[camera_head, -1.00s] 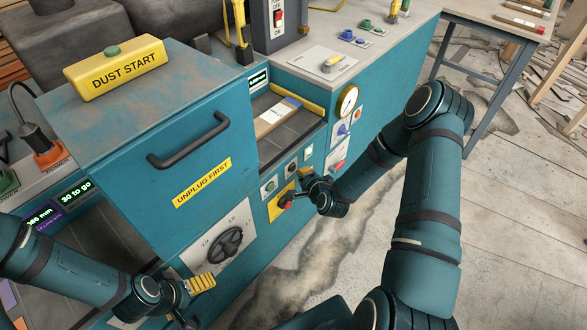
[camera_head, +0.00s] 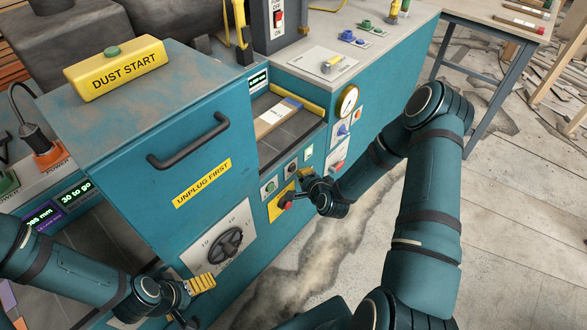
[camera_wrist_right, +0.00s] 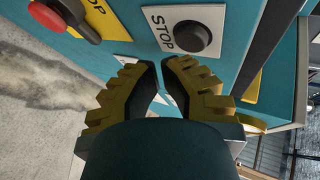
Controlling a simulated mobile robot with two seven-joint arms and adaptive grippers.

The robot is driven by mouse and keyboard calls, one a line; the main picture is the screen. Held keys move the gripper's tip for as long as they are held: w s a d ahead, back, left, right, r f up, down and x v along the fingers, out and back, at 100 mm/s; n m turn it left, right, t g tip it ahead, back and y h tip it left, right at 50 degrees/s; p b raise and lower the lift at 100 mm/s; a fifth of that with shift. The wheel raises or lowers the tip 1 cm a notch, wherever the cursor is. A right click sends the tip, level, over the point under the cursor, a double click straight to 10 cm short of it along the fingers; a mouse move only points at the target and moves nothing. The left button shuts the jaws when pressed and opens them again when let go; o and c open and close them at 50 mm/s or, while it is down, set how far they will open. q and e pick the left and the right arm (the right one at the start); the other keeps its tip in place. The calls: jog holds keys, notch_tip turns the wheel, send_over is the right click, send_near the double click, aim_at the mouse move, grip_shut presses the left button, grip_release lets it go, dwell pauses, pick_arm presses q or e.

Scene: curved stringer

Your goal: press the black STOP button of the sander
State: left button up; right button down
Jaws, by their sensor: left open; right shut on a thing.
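The black STOP button (camera_wrist_right: 192,38) sits on a white plate lettered STOP on the sander's teal front, in the right wrist view. In the head view the dark STOP button (camera_head: 291,169) is on the front panel, just left of my right gripper (camera_head: 304,177). In the right wrist view my right gripper (camera_wrist_right: 164,78) has its yellow-and-black fingertips drawn close together, just below the STOP plate; I see no object between them. Contact with the button does not show. My left gripper (camera_head: 193,300) is open and empty, low in front of the machine.
A red mushroom button (camera_head: 286,203) on a yellow plate sits close below; it also shows in the right wrist view (camera_wrist_right: 48,15). A green button (camera_head: 270,186) is to the left. A black dial (camera_head: 227,243) is at lower left.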

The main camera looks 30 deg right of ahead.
jog(key=shift+w, duration=0.15)
jog(key=shift+w+a, duration=0.15)
jog(key=shift+w, duration=0.15)
jog(key=shift+w+a+b, duration=0.15)
jog(key=shift+w+b, duration=0.15)
jog(key=shift+w, duration=0.05)
dwell(1.0)
dwell(0.4)
jog(key=shift+s+d, duration=0.3)
jog(key=shift+s, duration=0.45)
jog(key=s, duration=0.1)
jog(key=s+d, duration=0.1)
jog(key=s, duration=0.1)
jog(key=s+d, duration=0.1)
jog(key=shift+s, duration=0.35)
dwell(0.8)
